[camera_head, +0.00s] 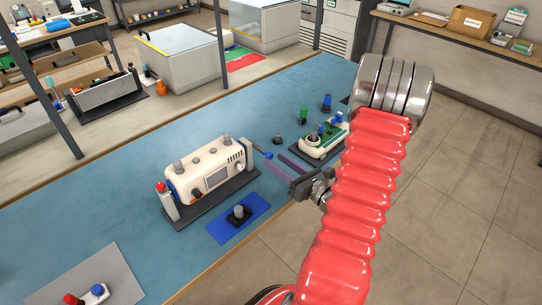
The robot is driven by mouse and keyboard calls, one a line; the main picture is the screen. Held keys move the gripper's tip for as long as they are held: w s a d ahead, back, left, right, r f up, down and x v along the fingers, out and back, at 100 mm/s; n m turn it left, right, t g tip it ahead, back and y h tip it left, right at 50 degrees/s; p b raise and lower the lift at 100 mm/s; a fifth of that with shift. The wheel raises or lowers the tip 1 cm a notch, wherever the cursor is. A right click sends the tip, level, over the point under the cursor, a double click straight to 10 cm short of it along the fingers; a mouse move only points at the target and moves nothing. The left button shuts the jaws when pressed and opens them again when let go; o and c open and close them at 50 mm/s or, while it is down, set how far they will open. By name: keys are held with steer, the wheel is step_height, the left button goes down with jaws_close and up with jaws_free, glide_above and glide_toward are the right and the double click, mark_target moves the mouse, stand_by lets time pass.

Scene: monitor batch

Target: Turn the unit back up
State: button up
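A cream unit (207,172) with a small grey screen is held between two upright posts on a dark base on the blue bench. Several grey feet or knobs stick up from its top. A red-topped post (165,198) stands at its left end. At its right end, a crank with a blue knob (268,155) sticks out towards my gripper. My gripper (278,158) is open, with its two purplish fingers pointing left, close to the blue knob. I cannot tell whether they touch it.
A blue mat (222,234) with a black knob (239,213) lies in front of the unit. A green-and-white device (322,139) stands behind my gripper, with loose knobs nearby. A grey mat (87,265) with a small device lies at bottom left. The bench behind the unit is mostly clear.

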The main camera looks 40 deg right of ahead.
mark_target(272, 156)
steer(key=shift+w+a, duration=0.1)
steer(key=shift+w, duration=2.05)
jaws_close()
steer(key=shift+d, duration=0.2)
steer(key=shift+s+r, duration=0.1)
